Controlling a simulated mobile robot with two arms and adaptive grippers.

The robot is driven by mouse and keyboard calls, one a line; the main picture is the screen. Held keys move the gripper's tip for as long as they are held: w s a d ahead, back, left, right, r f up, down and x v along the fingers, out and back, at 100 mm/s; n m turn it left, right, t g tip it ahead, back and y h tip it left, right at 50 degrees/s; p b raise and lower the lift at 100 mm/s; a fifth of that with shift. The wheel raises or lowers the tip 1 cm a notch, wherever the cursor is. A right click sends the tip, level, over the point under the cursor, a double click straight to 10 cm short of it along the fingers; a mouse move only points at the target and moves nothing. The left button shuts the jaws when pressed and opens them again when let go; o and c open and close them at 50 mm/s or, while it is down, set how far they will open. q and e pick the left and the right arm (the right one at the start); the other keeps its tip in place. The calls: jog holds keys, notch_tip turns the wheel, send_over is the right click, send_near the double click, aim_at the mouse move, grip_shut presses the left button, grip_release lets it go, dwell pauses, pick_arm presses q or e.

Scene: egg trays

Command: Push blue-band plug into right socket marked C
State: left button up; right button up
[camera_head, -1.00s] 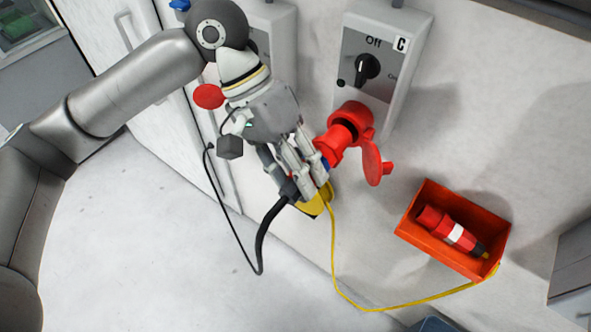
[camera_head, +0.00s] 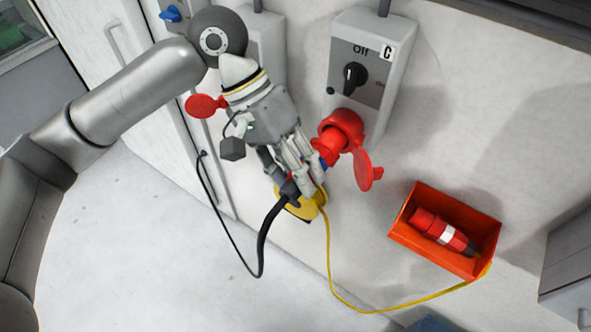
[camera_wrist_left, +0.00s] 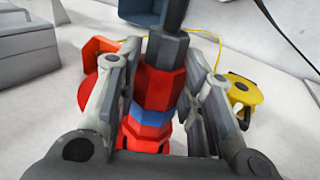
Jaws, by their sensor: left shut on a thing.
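The blue-band plug is red with a blue ring (camera_wrist_left: 150,115) and a dark rear with a black cable. My left gripper (camera_head: 306,172) is shut on it, with a finger on each side in the left wrist view. The right socket (camera_head: 342,127) is red, with its lid (camera_head: 366,172) hanging open, under the switch box marked C (camera_head: 387,52). The plug's front is at the socket's mouth and lined up roughly with it. How deep it sits is hidden by the fingers and socket rim. My right gripper is out of view.
An orange bin (camera_head: 409,241) on the right holds a red plug with a white band (camera_head: 446,234). A yellow round thing (camera_head: 313,207) with a yellow cable is just below my gripper. Another switch box (camera_head: 265,45) is partly behind my left arm, with a red lid (camera_head: 203,106) below.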

pick_arm(q)
jog(key=shift+p, duration=0.65)
dwell(0.6)
jog(key=shift+w+d+p, duration=0.5)
jog(key=shift+w+p, duration=0.15)
dwell(0.7)
jog(key=shift+p, duration=0.65)
dwell(0.5)
jog(key=shift+w+d+r+p, duration=0.1)
jog(key=shift+w+d+p, duration=0.4)
jog(key=shift+w, duration=0.25)
dwell(0.9)
jog(key=o, duration=0.5)
jog(key=shift+w, duration=0.1)
jog(key=o, duration=0.8)
jog(key=shift+d, duration=0.15)
